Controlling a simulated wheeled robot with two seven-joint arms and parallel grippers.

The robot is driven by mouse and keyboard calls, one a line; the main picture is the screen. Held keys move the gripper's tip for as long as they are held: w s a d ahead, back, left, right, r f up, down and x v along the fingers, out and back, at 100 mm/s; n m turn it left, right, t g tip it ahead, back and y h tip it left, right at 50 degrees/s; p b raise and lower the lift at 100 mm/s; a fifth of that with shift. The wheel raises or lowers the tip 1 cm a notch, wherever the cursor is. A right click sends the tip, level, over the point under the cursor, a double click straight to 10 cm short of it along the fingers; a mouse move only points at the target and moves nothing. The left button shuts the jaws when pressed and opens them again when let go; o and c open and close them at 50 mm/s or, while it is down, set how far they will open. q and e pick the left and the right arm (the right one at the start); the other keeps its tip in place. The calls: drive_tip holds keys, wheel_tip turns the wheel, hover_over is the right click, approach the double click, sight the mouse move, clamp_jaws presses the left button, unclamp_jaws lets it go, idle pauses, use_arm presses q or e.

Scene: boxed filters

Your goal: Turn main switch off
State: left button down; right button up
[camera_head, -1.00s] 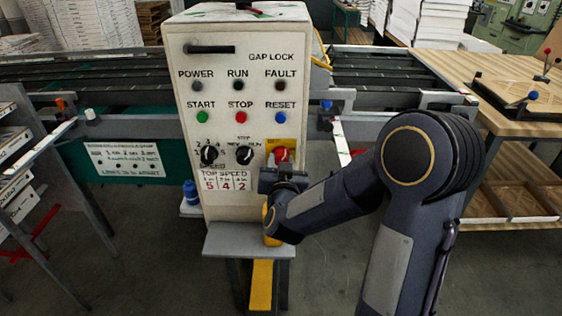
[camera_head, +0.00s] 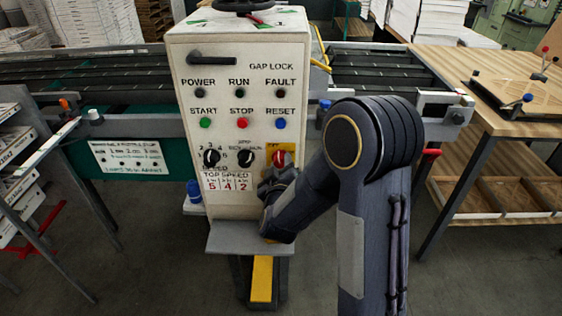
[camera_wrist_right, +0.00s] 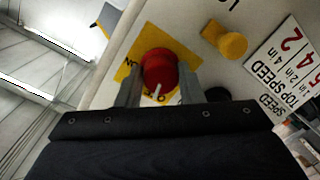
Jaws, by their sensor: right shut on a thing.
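The main switch is a red round knob (camera_head: 279,158) on a yellow plate at the right side of the control panel, also in the right wrist view (camera_wrist_right: 160,68). A white line on the knob points toward the gripper side in the wrist view. My left gripper is not in view.
The control cabinet (camera_head: 236,78) has several buttons and two black dials left of the switch. A grey shelf (camera_head: 235,238) juts out below. A yellow cylindrical part (camera_wrist_right: 226,40) sticks out near the switch. A wooden table (camera_head: 450,75) stands at right.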

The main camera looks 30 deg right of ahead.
drive_tip(key=shift+n, duration=0.7)
drive_tip(key=o, duration=1)
drive_tip(key=v, duration=0.7)
drive_tip(key=shift+s+a, duration=0.3)
